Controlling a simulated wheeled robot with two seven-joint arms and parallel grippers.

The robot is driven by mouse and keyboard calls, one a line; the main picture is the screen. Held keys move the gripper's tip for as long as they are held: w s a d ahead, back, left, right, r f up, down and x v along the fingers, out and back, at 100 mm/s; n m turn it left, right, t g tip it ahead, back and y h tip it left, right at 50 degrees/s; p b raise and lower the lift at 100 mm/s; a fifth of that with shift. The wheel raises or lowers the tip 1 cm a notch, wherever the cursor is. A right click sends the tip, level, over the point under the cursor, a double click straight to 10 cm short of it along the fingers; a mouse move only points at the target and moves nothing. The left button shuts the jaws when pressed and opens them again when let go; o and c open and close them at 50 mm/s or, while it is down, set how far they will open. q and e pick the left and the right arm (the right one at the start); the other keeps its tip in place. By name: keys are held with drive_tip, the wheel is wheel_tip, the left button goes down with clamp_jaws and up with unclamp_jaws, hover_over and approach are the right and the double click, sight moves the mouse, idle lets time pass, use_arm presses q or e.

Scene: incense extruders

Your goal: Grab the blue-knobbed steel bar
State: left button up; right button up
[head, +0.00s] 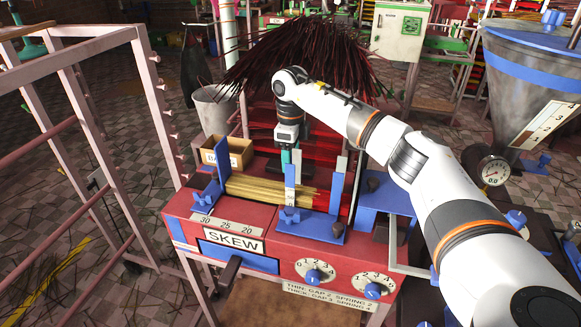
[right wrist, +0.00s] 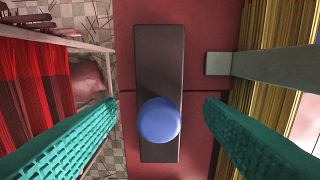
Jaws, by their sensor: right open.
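The blue-knobbed steel bar shows in the right wrist view as a dark flat bar (right wrist: 160,60) with a round blue knob (right wrist: 159,121) near its lower end. It lies on a red surface. My right gripper (right wrist: 161,100) is open, with one teal finger on each side of the knob and a gap on both sides. In the head view my right gripper (head: 290,160) points down behind the bundle of tan sticks (head: 255,191) on the red machine (head: 180,212). I cannot make out the bar there. My left gripper is out of view.
Blue uprights (head: 336,190) and grey plates stand close to the gripper. A cardboard box (head: 240,150) sits left of it. Dark red sticks (head: 290,50) fan out behind the arm. A pink rack (head: 150,80) stands at left, and a steel hopper (head: 530,85) at right.

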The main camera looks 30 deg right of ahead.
wheel_tip(320, 180, down, 2)
drive_tip(key=shift+f, duration=0.1)
clamp_jaws()
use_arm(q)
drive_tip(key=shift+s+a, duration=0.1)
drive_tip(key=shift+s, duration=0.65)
use_arm(e)
drive_tip(key=shift+w, duration=0.1)
